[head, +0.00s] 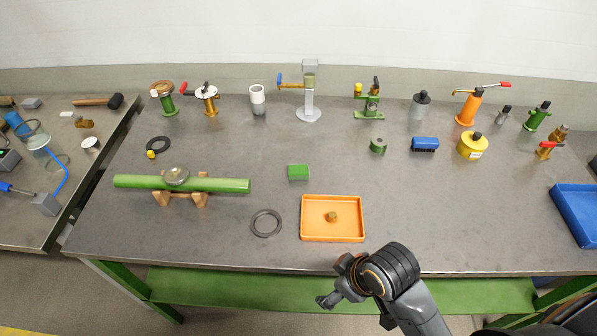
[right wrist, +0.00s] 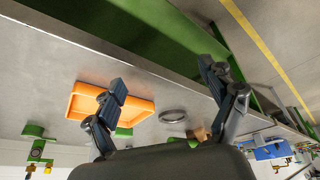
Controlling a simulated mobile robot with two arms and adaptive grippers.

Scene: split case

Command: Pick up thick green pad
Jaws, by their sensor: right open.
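The thick green pad (head: 298,171) is a small bright green block lying flat on the grey workbench (head: 225,225), behind the orange tray (head: 304,238). In the right wrist view a bit of green (right wrist: 124,132) beside the tray looks like the pad, partly hidden by a finger. My right gripper (head: 340,287) is at the bench's front edge, in front of the tray and well apart from the pad. In the right wrist view its two fingers (right wrist: 162,76) are spread with nothing between them. My left gripper is not in view.
The orange tray holds a small brass piece (head: 332,217). A grey ring (head: 266,223) lies left of the tray. A green tube (head: 222,185) rests on a wooden stand at left. Several tools and fixtures line the back. A blue tray (head: 578,215) is at right; bench between is clear.

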